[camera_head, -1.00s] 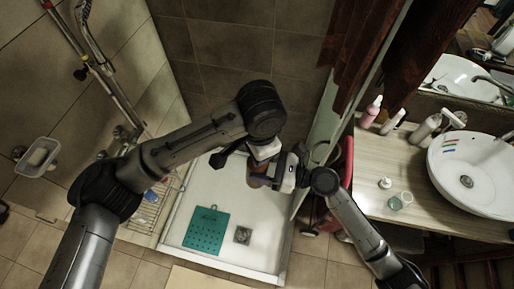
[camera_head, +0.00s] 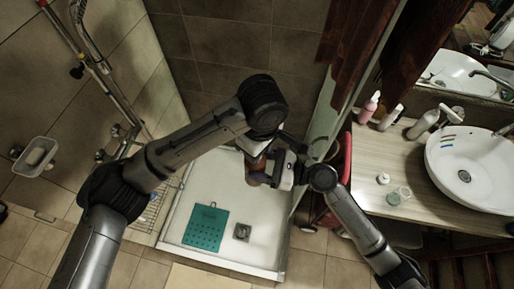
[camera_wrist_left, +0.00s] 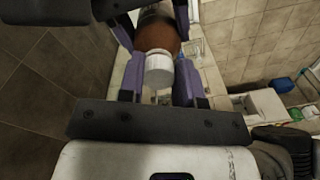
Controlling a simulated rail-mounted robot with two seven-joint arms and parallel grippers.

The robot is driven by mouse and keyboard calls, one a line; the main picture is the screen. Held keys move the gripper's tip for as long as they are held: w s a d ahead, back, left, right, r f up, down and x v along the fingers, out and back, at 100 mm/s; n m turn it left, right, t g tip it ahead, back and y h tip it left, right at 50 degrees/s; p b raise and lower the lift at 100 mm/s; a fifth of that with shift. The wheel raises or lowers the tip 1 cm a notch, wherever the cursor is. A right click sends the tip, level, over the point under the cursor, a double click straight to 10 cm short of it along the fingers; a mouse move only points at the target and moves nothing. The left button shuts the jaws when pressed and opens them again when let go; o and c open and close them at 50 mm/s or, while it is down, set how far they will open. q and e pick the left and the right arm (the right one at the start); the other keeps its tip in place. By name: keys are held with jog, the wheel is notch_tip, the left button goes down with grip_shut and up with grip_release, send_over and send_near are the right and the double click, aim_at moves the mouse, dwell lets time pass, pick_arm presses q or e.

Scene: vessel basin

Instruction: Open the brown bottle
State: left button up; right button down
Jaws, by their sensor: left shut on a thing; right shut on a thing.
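The brown bottle (camera_head: 256,166) is in the air above the shower tray, partly hidden by my grippers in the head view. In the left wrist view its brown body (camera_wrist_left: 158,36) and white cap (camera_wrist_left: 159,71) point toward the camera. The cap is on the bottle. My left gripper (camera_wrist_left: 158,62) has its purple fingers on both sides of the cap, shut on it. Its fingertips are hidden behind its arm in the head view. My right gripper (camera_head: 266,175) comes in from the right and is shut on the bottle's body.
The white shower tray (camera_head: 262,257) below holds a teal mat (camera_head: 206,228) and a drain (camera_head: 242,232). A glass partition stands just right of the grippers. The counter (camera_head: 372,150) at right carries a pink bottle (camera_head: 369,107), other bottles, small items and a sink (camera_head: 470,170).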

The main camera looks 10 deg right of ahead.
pick_arm(q)
jog(key=shift+a+n, duration=0.15)
jog(key=shift+n, duration=0.15)
pick_arm(e)
jog(key=shift+w+d, duration=0.3)
pick_arm(q)
jog(key=shift+r, duration=0.1)
jog(key=shift+r, duration=0.8)
pick_arm(e)
jog(key=shift+f, duration=0.1)
pick_arm(q)
jog(key=shift+r, duration=0.25)
jog(key=shift+d, duration=0.2)
pick_arm(e)
jog(key=shift+s+a, duration=0.1)
jog(key=shift+a, duration=0.05)
pick_arm(q)
jog(key=shift+r, duration=1.95)
pick_arm(e)
jog(key=shift+r, duration=0.2)
